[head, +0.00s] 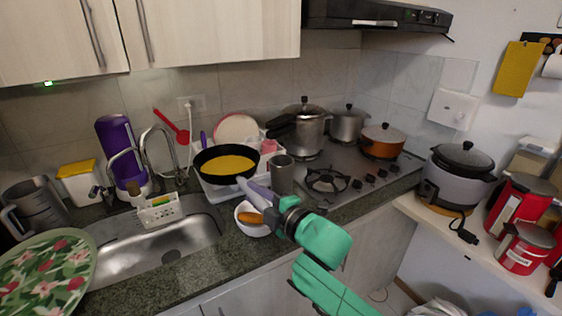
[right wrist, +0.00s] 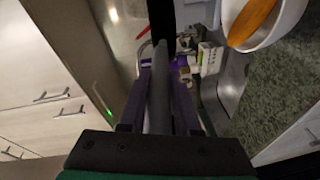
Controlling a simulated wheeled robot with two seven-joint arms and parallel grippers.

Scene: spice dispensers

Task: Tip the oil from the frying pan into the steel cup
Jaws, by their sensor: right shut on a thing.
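The black frying pan (head: 212,178) with yellow oil (head: 228,165) in it is in the middle of the head view. It looks about level, in front of a white dish rack. My right gripper (head: 254,192) is shut on the pan's grey handle, which lies between the purple fingers in the right wrist view (right wrist: 160,85). A dark part of the pan (right wrist: 161,15) shows at the top there. The steel cup (head: 282,176) stands upright on the counter, just right of the pan and beyond my right gripper. My left gripper is not in view.
A white bowl (head: 248,227) with an orange-brown thing in it sits in front of the pan. The sink (head: 150,250) and tap (head: 152,150) are to the left. The stove (head: 345,182) with several pots is to the right.

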